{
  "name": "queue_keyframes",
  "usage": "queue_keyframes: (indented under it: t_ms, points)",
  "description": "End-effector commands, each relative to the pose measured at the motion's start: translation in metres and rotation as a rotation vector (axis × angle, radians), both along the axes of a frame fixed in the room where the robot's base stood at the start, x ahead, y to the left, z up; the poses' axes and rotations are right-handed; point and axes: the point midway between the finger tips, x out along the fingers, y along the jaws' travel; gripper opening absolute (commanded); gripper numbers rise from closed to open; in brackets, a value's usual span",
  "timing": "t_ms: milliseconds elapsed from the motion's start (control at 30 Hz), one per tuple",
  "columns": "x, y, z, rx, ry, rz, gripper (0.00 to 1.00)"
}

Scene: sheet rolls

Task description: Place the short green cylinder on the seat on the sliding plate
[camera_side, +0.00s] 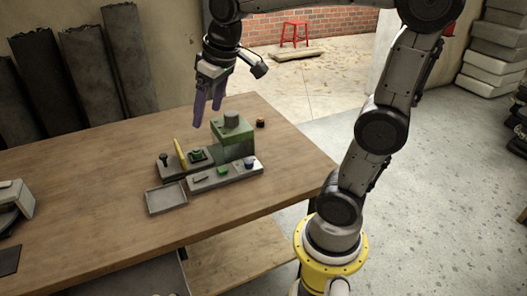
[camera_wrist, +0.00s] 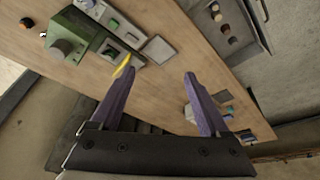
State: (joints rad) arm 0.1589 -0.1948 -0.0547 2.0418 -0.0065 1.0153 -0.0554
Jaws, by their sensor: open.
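A green machine (camera_side: 231,135) with a dark grey round top stands on the table; it also shows in the wrist view (camera_wrist: 85,28). A small green piece (camera_side: 222,170) sits on the grey front strip (camera_side: 205,183). Another green part (camera_side: 198,155) sits on the grey bed left of the machine, beside an upright yellow disc (camera_side: 180,154). These are too small to tell which is the short green cylinder, or which part is the sliding plate or its seat. My gripper (camera_side: 207,125) is open and empty, its purple fingers pointing down above the table behind the machine. They also show in the wrist view (camera_wrist: 159,74).
A shallow grey tray (camera_side: 166,198) lies in front of the machine. A small dark and orange object (camera_side: 260,123) stands behind it at the right. Grey items (camera_side: 14,200) are at the table's left edge. The table's right front is clear.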

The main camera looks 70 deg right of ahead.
Motion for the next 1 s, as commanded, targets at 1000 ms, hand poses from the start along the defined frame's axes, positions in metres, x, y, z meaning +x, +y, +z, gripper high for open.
queue_keyframes:
  t_ms: [1000]
  points:
    - [-0.140, 0.050, -0.051, 0.016, -0.159, 0.107, 0.79]
